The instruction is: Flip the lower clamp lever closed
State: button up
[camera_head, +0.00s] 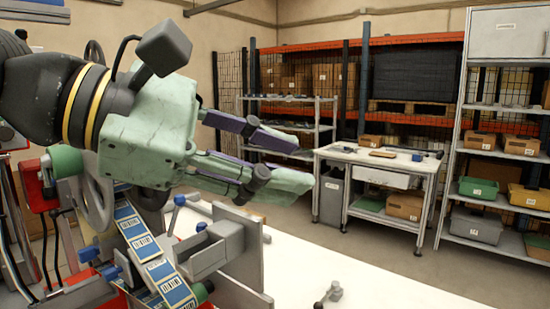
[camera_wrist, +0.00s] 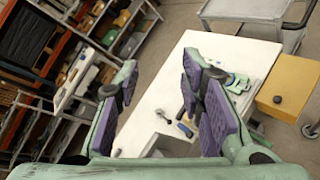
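My gripper (camera_head: 300,162) is open and empty, with its green, purple-padded fingers apart, pointing right above the machine. In the wrist view my gripper (camera_wrist: 160,65) has only the floor and a white table between its fingers. Below it in the head view, a label tape (camera_head: 143,243) runs down the machine beside a grey block (camera_head: 213,250). A blue-ended part (camera_head: 90,253) sits left of the tape, and a blue knob (camera_head: 180,200) stands behind the block. I cannot tell which part is the lower clamp lever or whether it is closed. My arm hides part of the machine.
The white tabletop (camera_head: 330,275) is mostly clear right of the machine, with a small grey metal part (camera_head: 328,294) near its front. A yellow box (camera_wrist: 288,92) stands beside the table in the wrist view. A workbench (camera_head: 380,160) and shelves stand farther back.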

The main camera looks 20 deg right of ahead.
jog(key=shift+s+a+r+g+h, duration=0.2)
jog(key=shift+s+r+h, duration=0.25)
jog(key=shift+s, duration=0.3)
jog(key=shift+s+a+r+g+h, duration=0.1)
jog(key=shift+s+r+g+h, duration=0.1)
jog(key=shift+s+r+h, duration=0.35)
jog(key=shift+s+f, duration=0.15)
jog(key=shift+f, duration=0.05)
